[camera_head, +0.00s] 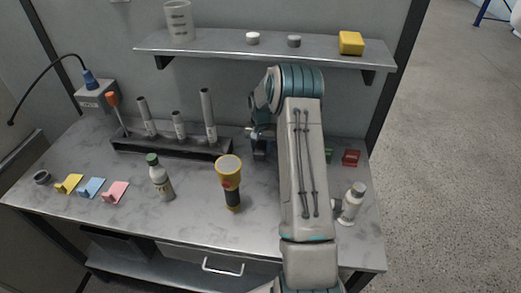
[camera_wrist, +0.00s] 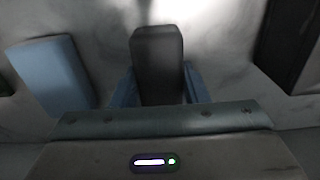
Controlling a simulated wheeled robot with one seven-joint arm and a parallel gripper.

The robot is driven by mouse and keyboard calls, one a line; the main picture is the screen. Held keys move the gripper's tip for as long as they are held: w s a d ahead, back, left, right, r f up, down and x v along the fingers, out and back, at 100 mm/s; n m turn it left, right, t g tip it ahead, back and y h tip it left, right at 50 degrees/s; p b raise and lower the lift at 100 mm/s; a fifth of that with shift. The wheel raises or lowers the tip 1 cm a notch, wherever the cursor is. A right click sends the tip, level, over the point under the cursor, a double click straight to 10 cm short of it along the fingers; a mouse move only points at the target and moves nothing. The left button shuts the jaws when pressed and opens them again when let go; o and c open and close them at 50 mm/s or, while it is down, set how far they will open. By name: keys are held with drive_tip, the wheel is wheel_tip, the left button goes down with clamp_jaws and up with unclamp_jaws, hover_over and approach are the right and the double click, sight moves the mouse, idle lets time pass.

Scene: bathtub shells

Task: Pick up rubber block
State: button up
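A dark grey block (camera_wrist: 158,62), which looks like the rubber block, stands between the two blue fingers of my gripper (camera_wrist: 160,84) in the wrist view. One finger lies close along each side of it. I cannot tell whether the fingers press on the block or only flank it. In the head view my gripper (camera_head: 261,146) is low over the back of the table, right of the tube rack. My arm hides part of this spot, and the block is not clear there.
A blue block (camera_wrist: 50,75) lies left of my gripper and a dark object (camera_wrist: 286,42) right. A red block (camera_head: 351,157), a white bottle (camera_head: 351,203), a flashlight (camera_head: 230,180), a green-capped bottle (camera_head: 160,178) and a tube rack (camera_head: 170,146) stand around. A shelf (camera_head: 220,46) hangs above.

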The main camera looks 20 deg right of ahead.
sight(261, 146)
drive_tip(key=shift+r, duration=0.15)
drive_tip(key=shift+c, duration=0.3)
drive_tip(key=shift+r+b, duration=0.45)
drive_tip(key=shift+r, duration=0.2)
wheel_tip(261, 146, up, 3)
drive_tip(key=shift+s+a+f+b, duration=0.1)
drive_tip(key=shift+f+b, duration=0.05)
drive_tip(key=shift+b, duration=0.4)
drive_tip(key=s+a+r+b, duration=0.1)
drive_tip(key=s+a+r, duration=0.1)
drive_tip(key=s, duration=0.3)
drive_tip(key=s+a+r+b, duration=0.2)
drive_tip(key=s+a+r, duration=0.1)
drive_tip(key=s+r, duration=0.1)
drive_tip(key=shift+s+r, duration=0.35)
drive_tip(key=shift+s, duration=0.3)
drive_tip(key=o, duration=0.4)
drive_tip(key=shift+c, duration=1.4)
